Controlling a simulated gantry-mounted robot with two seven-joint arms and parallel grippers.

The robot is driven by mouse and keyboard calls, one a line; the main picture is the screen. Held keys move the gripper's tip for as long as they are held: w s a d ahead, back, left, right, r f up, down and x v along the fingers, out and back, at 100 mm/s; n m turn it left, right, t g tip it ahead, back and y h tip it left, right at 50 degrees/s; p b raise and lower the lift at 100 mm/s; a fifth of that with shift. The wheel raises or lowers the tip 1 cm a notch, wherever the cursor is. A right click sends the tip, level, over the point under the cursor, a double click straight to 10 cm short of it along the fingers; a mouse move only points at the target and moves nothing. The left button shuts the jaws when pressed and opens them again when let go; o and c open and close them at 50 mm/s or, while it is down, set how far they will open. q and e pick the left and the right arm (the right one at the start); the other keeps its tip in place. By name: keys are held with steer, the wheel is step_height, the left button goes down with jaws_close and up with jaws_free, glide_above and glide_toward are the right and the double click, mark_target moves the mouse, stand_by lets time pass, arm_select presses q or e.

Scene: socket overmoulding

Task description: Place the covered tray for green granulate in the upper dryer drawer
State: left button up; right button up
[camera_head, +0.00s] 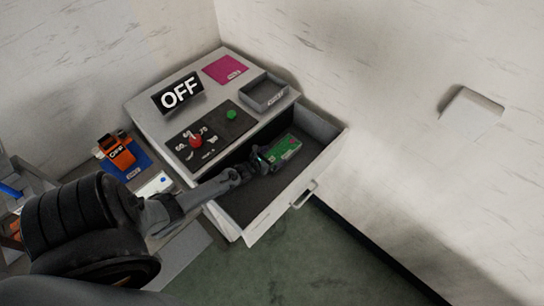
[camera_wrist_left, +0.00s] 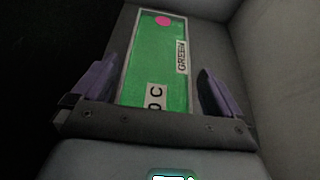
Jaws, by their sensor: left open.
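The green tray (camera_head: 280,149) lies inside the open upper drawer (camera_head: 240,208) of the dryer, towards its back right corner. In the left wrist view the tray (camera_wrist_left: 150,70) shows a green top with a pale edge, a pink dot and labels, one reading GREEN. My left gripper (camera_head: 265,160) reaches into the drawer at the tray's near end. Its two fingers (camera_wrist_left: 158,88) stand apart on either side of the tray, with narrow gaps. The tray appears to rest on the drawer floor. My right gripper is not in view.
The dryer top (camera_head: 215,65) carries an OFF display (camera_head: 180,92), a control panel with a red knob (camera_head: 195,141) and green button, a pink square and a grey open tray (camera_head: 264,93). An orange device (camera_head: 117,151) stands left. The drawer front has a handle (camera_head: 304,196). Left drawer floor is free.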

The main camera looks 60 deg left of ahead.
arm_select(q)
steer(key=p+v, duration=0.8)
steer(key=v, duration=0.4)
steer(key=shift+r+p, duration=0.3)
steer(key=shift+p, duration=0.1)
